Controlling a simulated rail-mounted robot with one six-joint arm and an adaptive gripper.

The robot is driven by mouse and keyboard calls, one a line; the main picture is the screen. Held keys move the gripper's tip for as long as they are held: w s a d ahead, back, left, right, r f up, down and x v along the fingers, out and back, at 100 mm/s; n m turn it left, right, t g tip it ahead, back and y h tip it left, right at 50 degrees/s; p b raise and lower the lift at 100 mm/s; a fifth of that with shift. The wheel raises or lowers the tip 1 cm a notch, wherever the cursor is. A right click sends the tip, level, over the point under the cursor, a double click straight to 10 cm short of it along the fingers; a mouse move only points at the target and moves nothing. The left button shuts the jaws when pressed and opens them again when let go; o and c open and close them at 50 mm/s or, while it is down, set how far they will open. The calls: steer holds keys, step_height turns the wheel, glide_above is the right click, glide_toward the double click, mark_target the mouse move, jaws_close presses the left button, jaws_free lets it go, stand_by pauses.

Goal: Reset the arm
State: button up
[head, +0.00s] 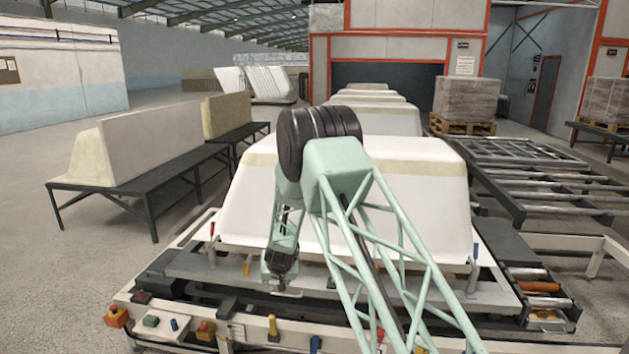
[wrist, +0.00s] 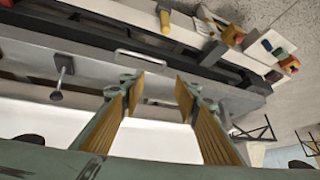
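My arm stands in front of a white bathtub shell (head: 425,200) in the head view, its forearm hanging down on the left. My gripper (head: 284,287) is low, in front of the shell's lower edge and over the front of the cart. In the wrist view my gripper (wrist: 158,84) has its two yellow-padded fingers apart, with nothing held between them. A metal handle (wrist: 140,60) shows just beyond the fingertips; I cannot tell its distance. The white shell surface (wrist: 165,142) lies behind the fingers in that view.
The cart's front rail carries coloured buttons and levers (head: 205,330). Shell pieces rest on a dark bench (head: 125,195) at left. A roller conveyor (head: 530,175) and a wrapped pallet load (head: 466,100) are at right. More shells line up behind.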

steer(key=s+d+r, duration=0.2)
steer(key=r, duration=0.4)
steer(key=s+d+r, duration=0.2)
steer(key=r, duration=0.5)
steer(key=s+d+r+g, duration=0.1)
steer(key=s+d+r, duration=0.6)
steer(key=s+r, duration=0.55)
steer(key=s+d+r+g, duration=0.1)
steer(key=s+d+r, duration=0.8)
steer(key=r, duration=0.6)
steer(key=s+d+r, duration=0.2)
steer(key=s+d, duration=0.1)
steer(key=s, duration=0.5)
steer(key=s+d+r, duration=0.3)
steer(key=s, duration=0.4)
steer(key=s+d+r, duration=0.2)
steer(key=s, duration=0.6)
steer(key=s+d+h, duration=0.1)
steer(key=s+d, duration=0.3)
steer(key=s, duration=0.8)
steer(key=s+d+f+m+g+h, duration=0.1)
steer(key=s+d, duration=0.3)
steer(key=s, duration=0.9)
steer(key=shift+f, duration=0.15)
steer(key=shift+w, duration=0.1)
steer(key=shift+r+p, duration=0.4)
steer(key=shift+r, duration=0.05)
